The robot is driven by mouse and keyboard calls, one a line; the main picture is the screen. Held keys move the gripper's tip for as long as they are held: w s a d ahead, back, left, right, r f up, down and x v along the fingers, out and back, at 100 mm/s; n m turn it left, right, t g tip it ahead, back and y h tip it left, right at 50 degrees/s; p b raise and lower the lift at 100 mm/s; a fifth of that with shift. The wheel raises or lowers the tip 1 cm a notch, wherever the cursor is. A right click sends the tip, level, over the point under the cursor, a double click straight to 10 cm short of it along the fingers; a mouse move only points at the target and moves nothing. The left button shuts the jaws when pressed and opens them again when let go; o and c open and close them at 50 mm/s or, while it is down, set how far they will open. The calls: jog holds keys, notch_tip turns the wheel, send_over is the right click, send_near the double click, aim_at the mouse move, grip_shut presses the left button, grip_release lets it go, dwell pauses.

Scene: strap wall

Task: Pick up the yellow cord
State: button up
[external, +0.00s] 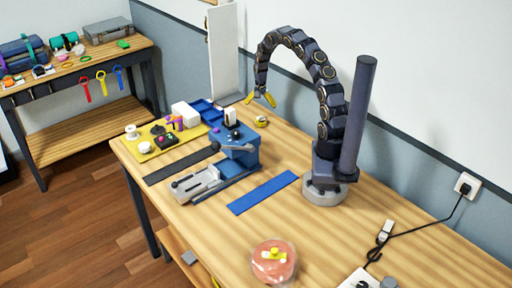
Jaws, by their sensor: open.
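I cannot tell for certain which thing is the yellow cord. A small yellow coil or roll (261,121) lies on the wooden table near its back edge, just below my gripper. Another yellow strap (101,78) hangs from the front of the far bench, between a red and a blue one. My gripper (260,102) has yellow fingers, spread open and pointing down. It is empty and appears to hang above the table, apart from the roll; the exact gap is unclear.
A blue vise-like device (238,150) stands left of my gripper, beside a yellow mat (153,150) with small items. A blue strip (263,194) lies in front of my base.

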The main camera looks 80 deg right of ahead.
aim_at(261, 120)
notch_tip(261, 120, down, 8)
jog(key=shift+f, duration=0.1)
jog(key=c, duration=1.2)
